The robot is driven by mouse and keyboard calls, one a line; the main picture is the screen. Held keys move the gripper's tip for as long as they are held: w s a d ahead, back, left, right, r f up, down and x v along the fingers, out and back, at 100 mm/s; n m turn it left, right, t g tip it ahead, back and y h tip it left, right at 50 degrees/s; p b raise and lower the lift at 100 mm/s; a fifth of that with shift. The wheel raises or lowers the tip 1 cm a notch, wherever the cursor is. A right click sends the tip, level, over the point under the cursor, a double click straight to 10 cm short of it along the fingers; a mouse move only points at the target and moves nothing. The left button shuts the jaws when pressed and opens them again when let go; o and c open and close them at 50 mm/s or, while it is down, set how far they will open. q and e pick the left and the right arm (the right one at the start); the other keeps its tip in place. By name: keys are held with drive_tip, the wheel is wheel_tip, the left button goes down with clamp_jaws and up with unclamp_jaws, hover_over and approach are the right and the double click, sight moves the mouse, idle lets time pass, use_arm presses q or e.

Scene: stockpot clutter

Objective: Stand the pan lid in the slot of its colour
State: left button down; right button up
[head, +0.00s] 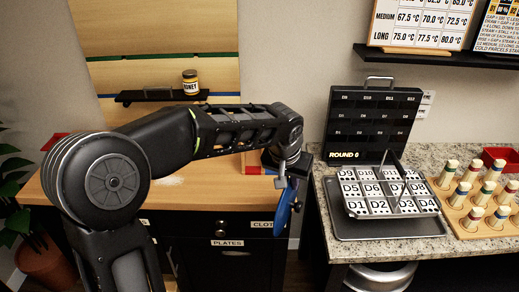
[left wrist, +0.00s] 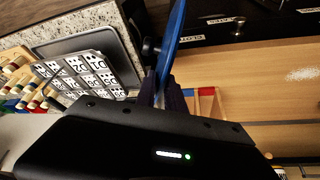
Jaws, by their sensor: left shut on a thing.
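A blue pan lid (head: 284,208) hangs nearly edge-on from my left gripper (head: 281,180), in front of the wooden counter's right end. In the left wrist view the blue lid (left wrist: 171,40) rises from between the fingers of my left gripper (left wrist: 160,92), with a dark knob (left wrist: 151,47) on its side. The gripper is shut on the lid's edge. A wooden piece with red and blue parts (left wrist: 206,92) shows just beyond the fingers; its red part (head: 250,170) peeks out under my arm in the head view. My arm hides most of it, so its slots cannot be made out. My right gripper is not in view.
The wooden counter (head: 200,195) has dark drawers below. Right of a gap, a granite counter (head: 340,250) carries a tray of numbered cards (head: 385,190), a dark board (head: 372,120) and a peg rack (head: 478,215). A honey jar (head: 190,82) stands on a wall shelf.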

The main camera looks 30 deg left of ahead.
sight(302, 203)
use_arm(q)
drive_tip(key=shift+m, duration=0.5)
drive_tip(key=d+f+b, duration=0.1)
drive_tip(key=f, duration=0.1)
drive_tip(key=d+f+b, duration=0.1)
drive_tip(key=f, duration=0.1)
drive_tip(key=w+d+f, duration=0.1)
drive_tip(key=f, duration=0.1)
drive_tip(key=shift+d+f+b, duration=0.3)
drive_tip(key=shift+d+b, duration=0.05)
drive_tip(key=shift+b, duration=0.05)
drive_tip(key=shift+f+b, duration=0.4)
drive_tip(key=shift+f, duration=0.1)
drive_tip(key=shift+r, duration=0.15)
drive_tip(key=shift+a, duration=0.1)
